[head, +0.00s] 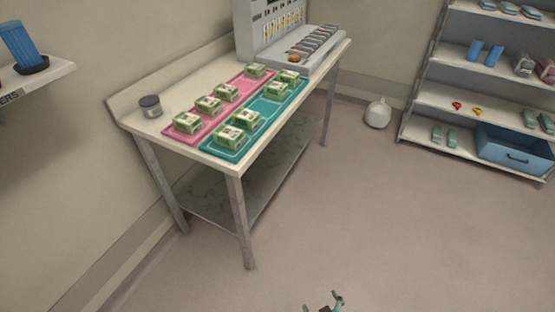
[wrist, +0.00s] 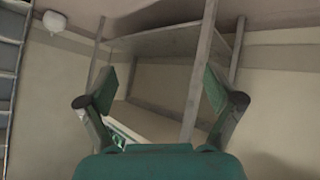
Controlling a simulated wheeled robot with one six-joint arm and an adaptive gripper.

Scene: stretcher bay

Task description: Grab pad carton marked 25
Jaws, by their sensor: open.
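Several green-and-white pad cartons stand on the table in the head view. Some, like the front-left carton (head: 187,122), are on a pink mat (head: 208,134). Others, like the front carton (head: 229,138), are on a teal mat (head: 273,113). The numbers on them are too small to read, so I cannot tell which is marked 25. My gripper (head: 323,303) shows at the bottom edge of the head view, low over the floor and well away from the table. In the wrist view my gripper (wrist: 160,92) is open with nothing between its fingers.
The table (head: 140,122) also bears a dark jar (head: 150,106) and a grey dispenser unit (head: 262,32). A shelf rack (head: 470,102) with a blue bin (head: 512,150) stands at right. A white jug (head: 378,113) sits on the floor. The floor before the table is clear.

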